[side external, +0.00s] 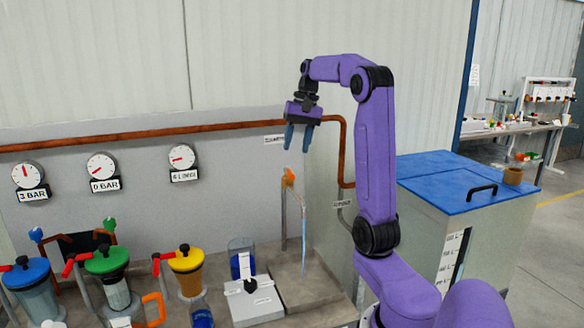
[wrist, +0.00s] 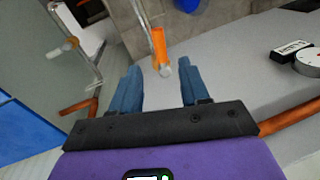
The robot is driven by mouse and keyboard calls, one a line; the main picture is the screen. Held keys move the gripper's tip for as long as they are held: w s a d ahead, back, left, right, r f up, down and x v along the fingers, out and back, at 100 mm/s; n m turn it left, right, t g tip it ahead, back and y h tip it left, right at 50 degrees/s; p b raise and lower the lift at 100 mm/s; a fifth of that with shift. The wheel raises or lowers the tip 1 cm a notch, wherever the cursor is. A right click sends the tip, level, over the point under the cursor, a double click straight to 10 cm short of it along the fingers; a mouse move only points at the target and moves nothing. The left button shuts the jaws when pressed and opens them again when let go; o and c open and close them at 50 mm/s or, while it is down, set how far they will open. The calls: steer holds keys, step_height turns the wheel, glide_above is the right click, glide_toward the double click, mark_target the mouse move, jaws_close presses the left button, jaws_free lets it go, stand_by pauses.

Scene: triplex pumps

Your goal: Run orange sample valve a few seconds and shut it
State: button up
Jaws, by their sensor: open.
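The orange sample valve (side external: 287,178) sits on top of a thin upright pipe at the back of the grey bench. A pale blue streak (side external: 303,225), which looks like running water, drops from its outlet toward the bench. In the wrist view, the orange handle (wrist: 159,45) lies just beyond and between the fingertips. My gripper (side external: 297,146) is open and empty, fingers pointing down, a little above the valve and apart from it. Its two blue fingers (wrist: 160,75) stand wide apart in the wrist view.
A copper pipe (side external: 220,128) runs along the wall and bends down right of the valve. Blue, green and yellow-lidded pots (side external: 185,260), a clear blue container (side external: 242,260) and a white box (side external: 255,305) stand left. A blue-topped cabinet (side external: 440,172) stands right.

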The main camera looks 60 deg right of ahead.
mark_target(291, 172)
steer(key=f, duration=0.5)
steer(key=w+a+f, duration=0.1)
steer(key=f, duration=0.1)
steer(key=shift+f, duration=0.2)
steer(key=shift+d, duration=0.1)
jaws_close()
